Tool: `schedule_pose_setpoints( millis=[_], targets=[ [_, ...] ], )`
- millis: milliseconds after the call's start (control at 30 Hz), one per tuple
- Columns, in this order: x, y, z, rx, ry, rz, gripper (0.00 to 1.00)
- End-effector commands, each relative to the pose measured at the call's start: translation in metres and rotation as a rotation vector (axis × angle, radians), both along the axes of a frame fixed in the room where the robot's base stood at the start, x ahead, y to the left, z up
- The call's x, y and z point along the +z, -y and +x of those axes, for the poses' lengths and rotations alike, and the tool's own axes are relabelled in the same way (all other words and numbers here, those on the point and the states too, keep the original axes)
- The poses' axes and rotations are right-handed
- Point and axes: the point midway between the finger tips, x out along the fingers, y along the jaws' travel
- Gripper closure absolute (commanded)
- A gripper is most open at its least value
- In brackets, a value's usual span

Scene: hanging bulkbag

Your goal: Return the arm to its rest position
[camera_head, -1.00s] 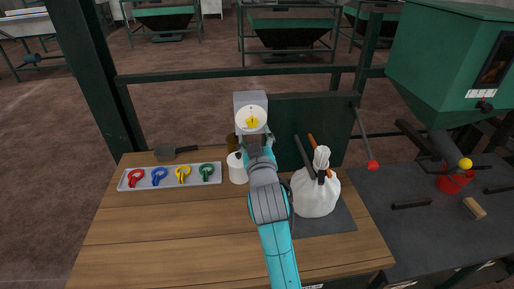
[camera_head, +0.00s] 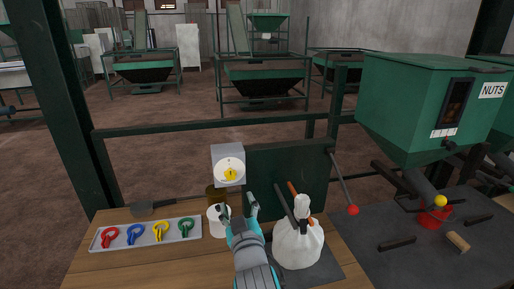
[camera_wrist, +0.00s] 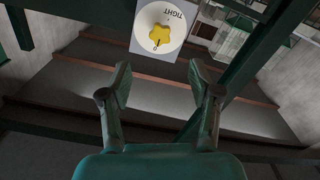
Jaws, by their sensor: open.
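My gripper (camera_head: 237,207) is above the wooden table in the head view, in front of the dial box and left of the white bag. In the wrist view my gripper (camera_wrist: 163,80) shows two fingers spread apart with nothing between them. The grey box (camera_head: 228,152) carries a white dial with a yellow knob (camera_head: 230,174). The knob (camera_wrist: 160,35) also shows beyond the fingertips in the wrist view, beside the word TIGHT. My arm reaches up from the bottom edge of the head view.
A tied white bag (camera_head: 298,245) stands on a dark mat, right of my arm. A white roll (camera_head: 217,222) is close at the left. A tray (camera_head: 146,233) holds coloured clips. A red-ended lever (camera_head: 352,210) and a green hopper (camera_head: 420,105) are at the right.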

Motion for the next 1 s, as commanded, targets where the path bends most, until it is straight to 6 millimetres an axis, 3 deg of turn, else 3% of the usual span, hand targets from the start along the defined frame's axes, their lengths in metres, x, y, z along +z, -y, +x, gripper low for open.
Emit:
schedule_pose_setpoints(
  millis=[167, 500, 733, 1000],
  targets=[
    [-0.049, 0.029, -0.021, -0.011, -0.029, 0.0, 0.37],
    [-0.151, 0.103, -0.1, -0.043, -0.091, 0.027, 0.37],
    [-0.199, 0.148, -0.167, -0.072, -0.136, 0.057, 0.37],
    [-0.233, 0.192, -0.253, -0.115, -0.186, 0.102, 0.37]
  ],
)
